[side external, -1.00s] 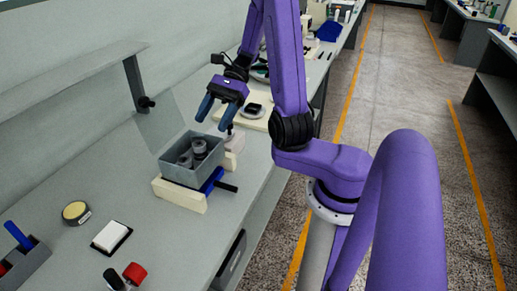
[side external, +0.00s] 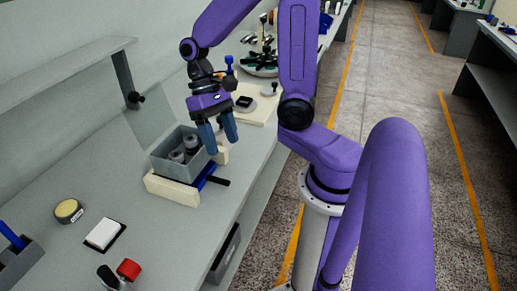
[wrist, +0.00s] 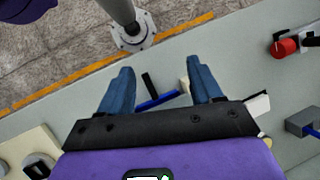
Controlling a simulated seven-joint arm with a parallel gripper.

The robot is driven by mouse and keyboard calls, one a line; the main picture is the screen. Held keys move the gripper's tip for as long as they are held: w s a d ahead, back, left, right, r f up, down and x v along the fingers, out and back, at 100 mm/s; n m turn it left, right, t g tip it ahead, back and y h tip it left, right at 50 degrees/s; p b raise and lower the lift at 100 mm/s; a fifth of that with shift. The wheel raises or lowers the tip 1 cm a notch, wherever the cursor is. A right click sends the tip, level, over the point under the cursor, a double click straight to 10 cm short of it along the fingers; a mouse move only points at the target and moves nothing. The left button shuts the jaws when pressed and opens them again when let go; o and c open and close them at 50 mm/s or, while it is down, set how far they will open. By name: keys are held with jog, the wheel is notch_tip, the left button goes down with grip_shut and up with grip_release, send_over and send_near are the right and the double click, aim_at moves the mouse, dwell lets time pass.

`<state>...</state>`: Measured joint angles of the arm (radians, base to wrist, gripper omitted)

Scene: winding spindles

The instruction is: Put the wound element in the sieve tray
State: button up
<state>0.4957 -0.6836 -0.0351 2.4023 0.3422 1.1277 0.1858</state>
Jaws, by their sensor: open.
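Several dark grey cylindrical pieces (side external: 177,156) stand in an open grey box (side external: 163,172); I cannot tell whether one is the wound element. The box rests on a cream block (side external: 170,190) with a blue clamp-like bar (side external: 207,174). My gripper (side external: 219,140) is open and empty, its blue fingers pointing down by the box's right rear side. In the wrist view my gripper (wrist: 160,70) shows nothing held between the fingers; the blue bar (wrist: 157,101) lies below, beyond them. A sieve tray is not clearly identifiable; a round tray (side external: 262,70) with dark pieces is at the back.
A cream board (side external: 262,112) with a dark-topped device (side external: 244,102) lies behind the gripper. A round yellow-topped tin (side external: 68,210), a white block (side external: 103,233) and a red-capped item (side external: 129,269) stand at the front.

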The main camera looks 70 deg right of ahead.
jog(key=s+a+n+t+h, duration=0.1)
jog(key=s+n+t, duration=0.1)
jog(key=s+n, duration=0.3)
jog(key=s+a+r+n+t+h, duration=0.1)
jog(key=s+n, duration=0.4)
jog(key=n, duration=0.5)
jog(key=shift+a+t+h, duration=0.3)
jog(key=shift+a+t, duration=0.05)
jog(key=shift+t, duration=0.45)
jog(key=shift+s+r, duration=0.1)
